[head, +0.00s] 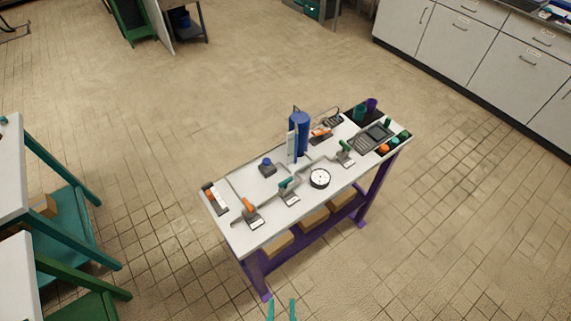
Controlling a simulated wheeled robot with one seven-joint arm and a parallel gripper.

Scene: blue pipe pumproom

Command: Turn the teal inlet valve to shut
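A narrow white-topped bench (262,232) with purple legs stands in the middle of the head view. A valve with a teal-looking handle (286,184) sits on its top, left of a round white gauge (320,178). Its exact handle angle is too small to tell. Two similar valves are near it, one with an orange handle (249,205) to the left and one with a green handle (346,147) to the right. My gripper (281,308) shows as two teal fingers at the bottom edge. The fingers are apart with nothing between them, well clear of the valves.
A blue cylinder (299,133) stands upright behind the valves. A grey keypad device (374,138) and small coloured items are at the bench's right end. Teal and green tables (70,235) stand at the left, white cabinets (455,45) at upper right. Tiled floor between is clear.

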